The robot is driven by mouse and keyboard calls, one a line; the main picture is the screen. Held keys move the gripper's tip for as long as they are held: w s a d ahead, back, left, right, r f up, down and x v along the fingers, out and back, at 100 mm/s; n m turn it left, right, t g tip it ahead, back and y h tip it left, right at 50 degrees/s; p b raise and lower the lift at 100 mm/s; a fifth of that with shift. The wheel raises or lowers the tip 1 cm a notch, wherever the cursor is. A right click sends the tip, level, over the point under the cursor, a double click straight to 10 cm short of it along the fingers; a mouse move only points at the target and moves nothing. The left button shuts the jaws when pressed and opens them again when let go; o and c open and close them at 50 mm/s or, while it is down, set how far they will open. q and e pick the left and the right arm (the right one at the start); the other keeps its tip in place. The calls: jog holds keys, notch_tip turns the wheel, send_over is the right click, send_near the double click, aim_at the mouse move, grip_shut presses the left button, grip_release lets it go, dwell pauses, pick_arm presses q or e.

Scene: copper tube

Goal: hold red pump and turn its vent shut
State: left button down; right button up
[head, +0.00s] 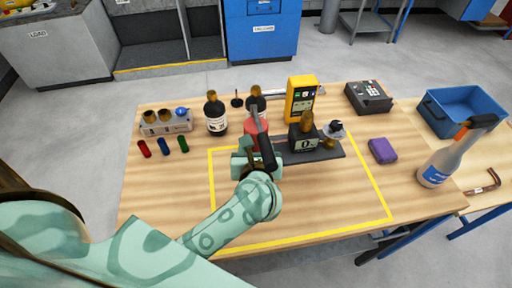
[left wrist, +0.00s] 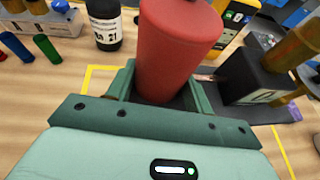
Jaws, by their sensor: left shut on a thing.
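The red pump (left wrist: 178,50) is a red cylinder that stands between the jaws of my left gripper (left wrist: 155,85) in the left wrist view. My left gripper (head: 257,158) is shut on it. In the head view only a small part of the red pump (head: 250,127) shows behind a dark upright bar and my gripper. The pump is inside or near the yellow taped outline on the table. I cannot make out its vent in either view. My right gripper is not in view.
Right of the pump, a dark block with a brass top (head: 304,138) stands on a dark base plate. A yellow meter (head: 301,97), dark bottle (head: 215,115), purple block (head: 382,150) and spray bottle (head: 445,162) stand around. A blue bin (head: 428,118) is at right. The front taped area is clear.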

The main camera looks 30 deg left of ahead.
pick_arm(q)
jog(key=shift+f+b, duration=1.05)
jog(key=shift+b, duration=0.05)
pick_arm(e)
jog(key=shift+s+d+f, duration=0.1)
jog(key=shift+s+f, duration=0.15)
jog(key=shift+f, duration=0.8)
pick_arm(q)
jog(key=shift+f+b, duration=3.05)
jog(key=shift+f, duration=0.65)
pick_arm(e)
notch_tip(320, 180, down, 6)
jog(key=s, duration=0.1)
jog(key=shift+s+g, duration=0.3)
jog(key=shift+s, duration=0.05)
pick_arm(q)
jog(key=shift+s+f, duration=0.1)
jog(key=shift+f, duration=0.2)
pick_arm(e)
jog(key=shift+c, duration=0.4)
